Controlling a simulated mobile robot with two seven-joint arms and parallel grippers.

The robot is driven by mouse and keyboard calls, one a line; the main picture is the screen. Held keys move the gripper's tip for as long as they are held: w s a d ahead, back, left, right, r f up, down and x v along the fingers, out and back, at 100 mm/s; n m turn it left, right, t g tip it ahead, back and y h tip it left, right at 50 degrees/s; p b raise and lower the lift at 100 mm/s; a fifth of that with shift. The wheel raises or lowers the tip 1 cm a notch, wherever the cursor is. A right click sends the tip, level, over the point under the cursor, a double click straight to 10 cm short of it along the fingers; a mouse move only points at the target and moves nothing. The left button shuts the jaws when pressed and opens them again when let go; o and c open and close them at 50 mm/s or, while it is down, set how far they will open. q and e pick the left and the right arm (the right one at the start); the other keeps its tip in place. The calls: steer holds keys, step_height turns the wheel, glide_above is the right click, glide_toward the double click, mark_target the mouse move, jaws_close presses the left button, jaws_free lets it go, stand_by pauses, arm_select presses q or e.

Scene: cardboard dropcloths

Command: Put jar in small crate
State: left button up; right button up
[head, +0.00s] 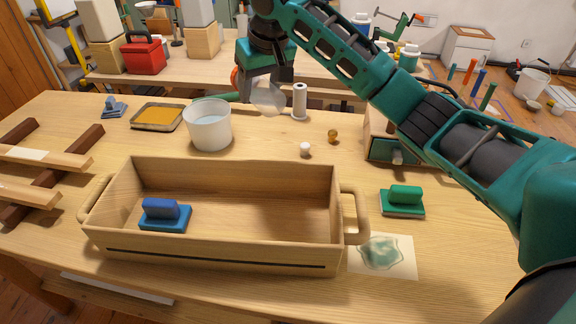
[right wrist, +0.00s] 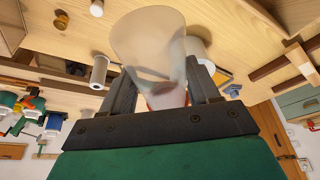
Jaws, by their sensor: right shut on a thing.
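My right gripper (head: 262,88) is shut on a translucent, frosted jar (head: 268,97) and holds it above the back part of the workbench. In the right wrist view the jar (right wrist: 150,48) sits between the two fingers of the gripper (right wrist: 160,90), its wide end pointing away. The wooden crate (head: 215,250) with two side handles stands on the bench at the front, nearer than the jar and lower. A blue-handled block (head: 163,216) lies inside it at the left; the rest of its floor is bare. My left gripper is not in view.
A white tub (head: 208,132) stands between jar and crate, to the left. A white roll (head: 299,101), a white knob (head: 305,149) and a brown knob (head: 332,136) stand to the right. A green-handled block (head: 403,200) and a stained sheet (head: 383,256) lie right of the crate.

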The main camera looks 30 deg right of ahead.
steer(key=shift+w+r, duration=0.1)
steer(key=shift+w, duration=0.3)
steer(key=shift+w+d+f, duration=0.1)
steer(key=shift+w+f, duration=0.05)
steer(key=shift+f, duration=0.2)
step_height(320, 180, down, 19)
steer(key=shift+r+b, duration=0.1)
steer(key=shift+b, duration=1.15)
steer(key=shift+f, duration=0.25)
